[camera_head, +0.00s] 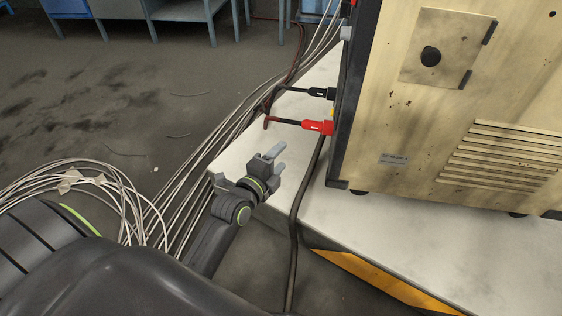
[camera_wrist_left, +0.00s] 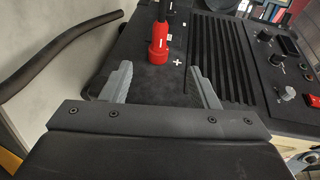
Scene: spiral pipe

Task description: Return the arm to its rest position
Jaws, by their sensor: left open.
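My left gripper (camera_head: 273,157) is over the near left part of the white table, apart from the machine. In the left wrist view its two grey fingers (camera_wrist_left: 161,82) are spread with nothing between them. Beyond the fingertips, a red plug (camera_wrist_left: 159,40) stands at the machine's dark panel (camera_wrist_left: 180,62), beside a plus mark. In the head view the red plug (camera_head: 317,127) and a black plug (camera_head: 320,92) sit at the left side of the beige machine (camera_head: 420,110). My right gripper is not in view.
Dark cables run from the plugs, and one hangs over the front edge of the white table (camera_head: 400,222). A bundle of pale cables (camera_head: 205,150) lies on the floor left of the table. Blue and grey furniture (camera_head: 180,12) stands at the back. Open floor lies at left.

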